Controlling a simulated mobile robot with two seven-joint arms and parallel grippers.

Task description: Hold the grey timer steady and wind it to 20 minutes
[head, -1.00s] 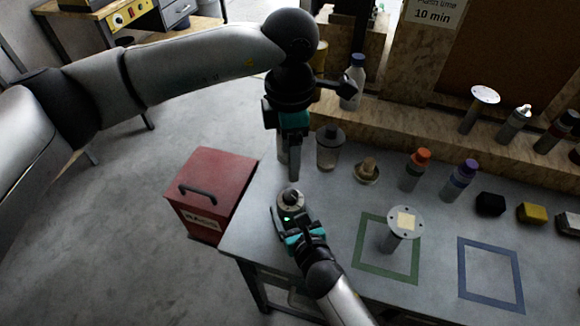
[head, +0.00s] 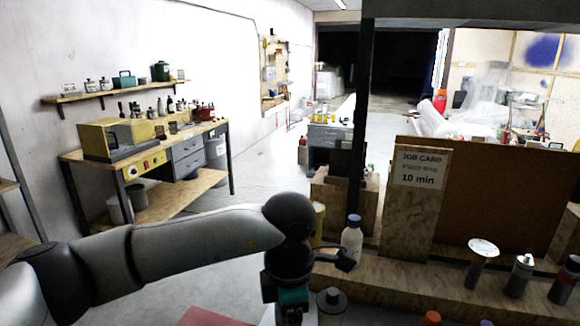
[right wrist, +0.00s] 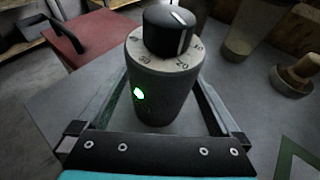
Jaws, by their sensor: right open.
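The grey timer (right wrist: 162,90) stands upright on the table in the right wrist view. It has a black knob (right wrist: 170,32) with a white pointer line, a numbered dial ring and a lit green light on its front. The exact reading is not clear. My right gripper (right wrist: 163,88) is open, with one finger on each side of the timer's body. In the head view, my left gripper (head: 291,308) hangs at the bottom edge. Its fingers are cut off by the frame, and the timer is out of that view.
A job card (head: 420,169) on a board reads 10 min. A white bottle (head: 351,240) stands by my left wrist. Several containers line the wooden ledge (head: 400,273).

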